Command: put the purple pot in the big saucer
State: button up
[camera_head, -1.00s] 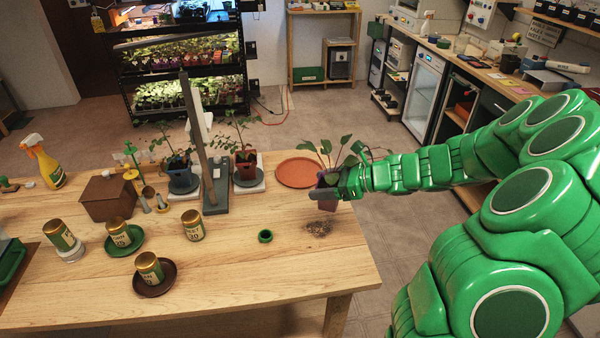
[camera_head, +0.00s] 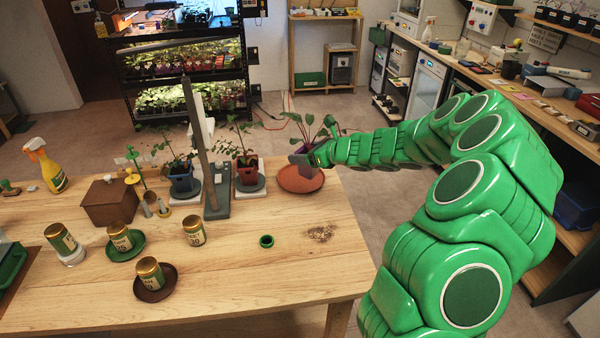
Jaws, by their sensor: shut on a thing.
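The purple pot (camera_head: 309,147) holds a leafy plant and is largely hidden behind my gripper (camera_head: 304,160). My gripper is shut on the pot. The big saucer (camera_head: 300,184) is a wide reddish-brown dish at the back right of the wooden table. The pot and my gripper show over the saucer's back part. I cannot tell whether the pot's base touches the saucer, as the gripper hides it.
A red pot (camera_head: 247,171) with a plant and a blue pot (camera_head: 184,180) with a plant stand left of the saucer. A tall grey post (camera_head: 206,150) rises between them. A small green ring (camera_head: 267,241) and spilled soil (camera_head: 320,233) lie in front.

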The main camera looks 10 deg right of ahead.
jog(key=w+f, duration=0.9)
jog(key=w, duration=0.4)
jog(key=shift+w+f, duration=0.2)
jog(key=shift+w+f, duration=0.15)
jog(key=shift+f, duration=1.55)
jog(key=shift+f, duration=0.1)
jog(key=o, duration=1.1)
jog(key=shift+o, duration=0.2)
